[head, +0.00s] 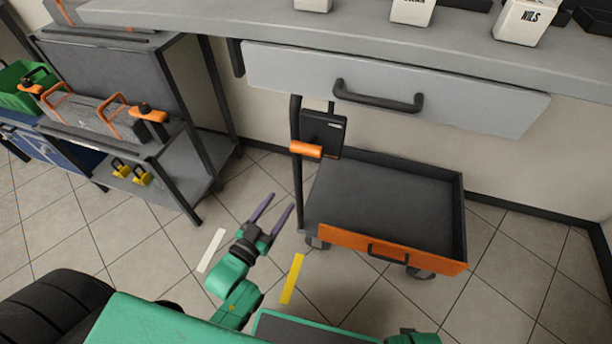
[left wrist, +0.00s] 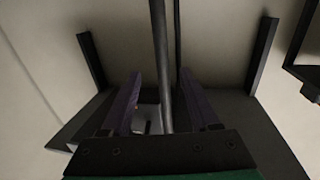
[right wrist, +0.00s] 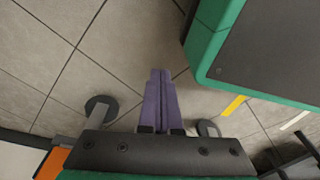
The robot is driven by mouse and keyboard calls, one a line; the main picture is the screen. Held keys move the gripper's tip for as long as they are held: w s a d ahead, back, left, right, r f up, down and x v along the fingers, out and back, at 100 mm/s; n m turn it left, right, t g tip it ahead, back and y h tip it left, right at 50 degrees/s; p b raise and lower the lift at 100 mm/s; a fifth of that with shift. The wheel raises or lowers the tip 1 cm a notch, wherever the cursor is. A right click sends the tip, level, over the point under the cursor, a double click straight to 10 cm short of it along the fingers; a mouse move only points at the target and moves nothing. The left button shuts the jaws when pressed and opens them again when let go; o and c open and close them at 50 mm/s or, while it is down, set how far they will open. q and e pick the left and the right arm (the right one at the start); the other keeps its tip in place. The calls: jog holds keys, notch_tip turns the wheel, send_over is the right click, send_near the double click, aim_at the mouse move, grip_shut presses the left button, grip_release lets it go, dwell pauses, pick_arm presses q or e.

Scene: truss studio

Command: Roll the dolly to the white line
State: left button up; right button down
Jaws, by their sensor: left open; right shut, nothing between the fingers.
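The dolly (head: 388,200) is a low dark tray cart with an orange front panel (head: 390,250), casters, and an upright post (head: 297,190) at its left side. It stands under the grey counter. The white line (head: 211,250) is a short strip on the floor, left of the dolly. My left gripper (head: 282,201) is open, just left of the post; in the left wrist view a dark pole (left wrist: 163,60) shows between its fingers, contact unclear. My right gripper (right wrist: 160,72) is shut and empty, above the floor; a corner of orange panel (right wrist: 50,165) shows beside it.
A yellow strip (head: 292,278) lies between the white line and the dolly. A grey drawer (head: 390,85) with a black handle hangs above the dolly. A workbench (head: 190,155) with a toolbox stands at left. Tiled floor (head: 150,255) around the white line is clear.

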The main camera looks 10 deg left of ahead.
pick_arm(q)
jog(key=b+x, duration=0.2)
jog(key=x, duration=1.2)
jog(key=shift+w+r, duration=0.2)
jog(key=shift+r, duration=0.05)
jog(key=shift+a, duration=0.15)
grip_shut()
pick_arm(e)
jog(key=w+r, duration=0.1)
jog(key=w+a+r, duration=0.1)
jog(key=r, duration=0.1)
jog(key=w+r, duration=0.1)
jog(key=shift+w+a+r, duration=0.15)
jog(key=shift+w+a, duration=0.15)
jog(key=shift+w, duration=0.05)
pick_arm(q)
jog(key=shift+s, duration=0.1)
